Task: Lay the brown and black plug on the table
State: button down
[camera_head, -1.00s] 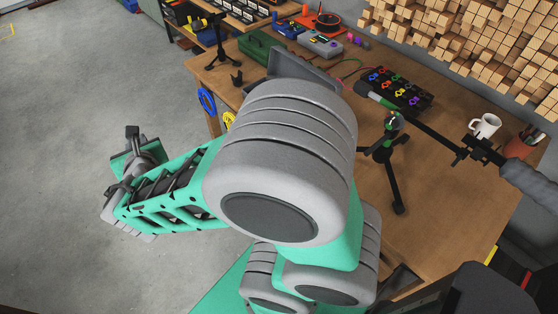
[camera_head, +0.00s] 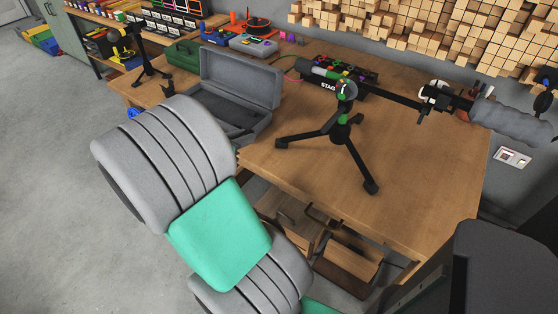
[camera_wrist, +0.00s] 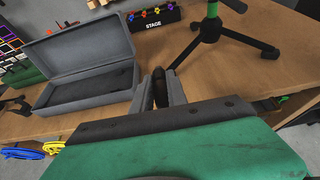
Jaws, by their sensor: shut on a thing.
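My gripper (camera_wrist: 162,93) shows in the wrist view, shut on a dark, narrow thing between its two grey fingers. This looks like the brown and black plug (camera_wrist: 161,88), seen end on and mostly dark, its far part hidden. The gripper is near the front edge of the wooden table, to the right of the open grey case; I cannot tell its height. In the head view my arm hides the gripper and the plug. The wooden table (camera_head: 420,180) has bare top in its middle and right, also in the wrist view (camera_wrist: 225,70).
The open grey case (camera_head: 240,85) stands at the table's front left. A black tripod stand (camera_head: 342,135) holds a long boom reaching right. A black box marked STAGE (camera_head: 350,88) with coloured plugs sits behind it. Wooden drawers (camera_head: 290,222) are below the front edge.

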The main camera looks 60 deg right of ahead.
jog(key=s+d+f, duration=0.1)
jog(key=d+f, duration=0.2)
jog(key=s+d+f+b, duration=0.1)
jog(key=s+d+f, duration=0.1)
jog(key=d, duration=0.2)
jog(key=s+d+f, duration=0.2)
jog(key=d+f, duration=0.1)
jog(key=d, duration=0.1)
jog(key=shift+s+f+b, duration=0.15)
jog(key=shift+f+b, duration=0.2)
jog(key=shift+s+d+f+b, duration=0.1)
jog(key=shift+d+f+b, duration=0.1)
jog(key=shift+f, duration=0.75)
jog(key=shift+d+f+b, duration=0.15)
jog(key=shift+f+b, duration=0.05)
jog(key=shift+f, duration=0.7)
jog(key=shift+f, duration=0.2)
jog(key=c, duration=1.6)
grip_release()
